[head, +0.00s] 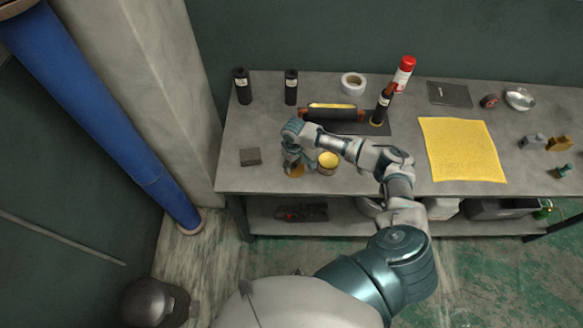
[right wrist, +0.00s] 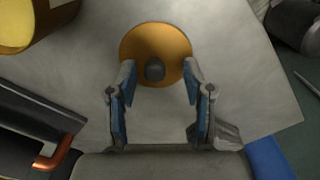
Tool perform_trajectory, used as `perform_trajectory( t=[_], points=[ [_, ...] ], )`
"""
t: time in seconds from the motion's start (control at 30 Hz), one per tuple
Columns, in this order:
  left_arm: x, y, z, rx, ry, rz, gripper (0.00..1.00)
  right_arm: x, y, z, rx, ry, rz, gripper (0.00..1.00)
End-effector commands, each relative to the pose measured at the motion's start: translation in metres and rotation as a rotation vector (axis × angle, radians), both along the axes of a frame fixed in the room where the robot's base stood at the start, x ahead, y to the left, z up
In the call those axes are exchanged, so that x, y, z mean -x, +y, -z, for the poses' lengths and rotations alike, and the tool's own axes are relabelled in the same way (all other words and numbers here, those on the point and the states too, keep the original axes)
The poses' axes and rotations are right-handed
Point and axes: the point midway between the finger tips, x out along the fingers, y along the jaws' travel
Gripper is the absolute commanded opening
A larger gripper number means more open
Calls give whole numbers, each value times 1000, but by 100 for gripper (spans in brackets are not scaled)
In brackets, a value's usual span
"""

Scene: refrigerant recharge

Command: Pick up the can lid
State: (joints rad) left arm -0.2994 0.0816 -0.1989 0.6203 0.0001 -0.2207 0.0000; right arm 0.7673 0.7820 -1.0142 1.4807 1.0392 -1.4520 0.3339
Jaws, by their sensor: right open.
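The can lid is a flat orange disc (right wrist: 165,38) with a small dark knob (right wrist: 155,71) at its middle. It lies on the grey bench; in the head view its edge (head: 297,173) shows below my right gripper (head: 292,162). In the right wrist view my right gripper (right wrist: 159,78) is open and empty, its two fingertips overlapping the lid's near edge on either side of the knob. I cannot tell how high the fingertips are above the lid. The yellow can (head: 328,161) stands just right of the lid; it also shows in the right wrist view (right wrist: 38,28). My left gripper is out of view.
A dark block (head: 250,157) lies left of the lid. Behind stand two black bottles (head: 242,88) (head: 291,88), a tape roll (head: 353,83) and a red spray can (head: 403,75). A yellow cloth (head: 461,150) lies to the right. The bench's front edge is close to the lid.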

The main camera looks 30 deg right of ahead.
Motion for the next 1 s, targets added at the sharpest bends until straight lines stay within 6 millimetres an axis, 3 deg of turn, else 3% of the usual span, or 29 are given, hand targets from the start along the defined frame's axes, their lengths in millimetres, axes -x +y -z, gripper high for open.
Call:
perform_trajectory(
  t=[0.03, 0.2, 0.63, 0.9, 1.0],
  points=[
    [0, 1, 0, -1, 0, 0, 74, 0, -1, 0, 0, 0, 1, 44],
    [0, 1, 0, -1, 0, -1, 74, 0, -1, 0, -1, 0, 1, 1],
    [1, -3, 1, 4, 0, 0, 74, 0, 3, -4, 2, 0, 0, 0],
    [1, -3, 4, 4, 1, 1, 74, -1, 1, -34, -1, -3, 1, 0],
    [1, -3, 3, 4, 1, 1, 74, 17, 1, -36, 1, 3, -1, 0]
  ],
)
